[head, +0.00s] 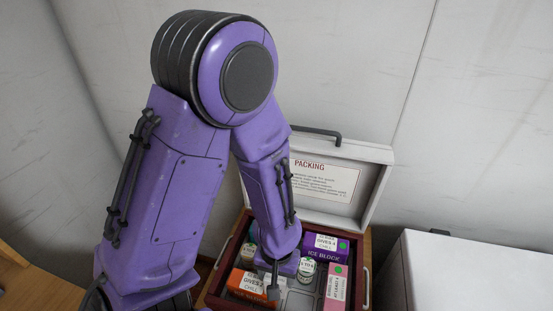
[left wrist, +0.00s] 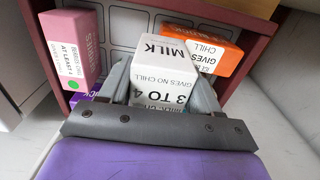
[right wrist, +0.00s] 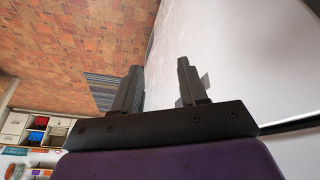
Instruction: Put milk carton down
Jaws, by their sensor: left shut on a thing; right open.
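My left gripper (left wrist: 160,82) is shut on a white milk carton (left wrist: 165,62) labelled MILK, GIVES NO CHILL. In the left wrist view the carton is between the fingers, above the gridded floor of a maroon-sided box (head: 226,256). I cannot tell whether it touches the floor. In the head view my left arm reaches down into the box and the carton is largely hidden. A pink box (left wrist: 70,45) is to the carton's left and an orange box (left wrist: 215,48) to its right in the left wrist view. My right gripper (right wrist: 160,80) is open and empty, away from the box.
In the head view a purple ice block (head: 324,249), a small round jar (head: 307,270) and the pink box stand inside the box. The raised lid (head: 376,185) with a PACKING label stands behind. A white cabinet-like block (head: 480,275) is at right.

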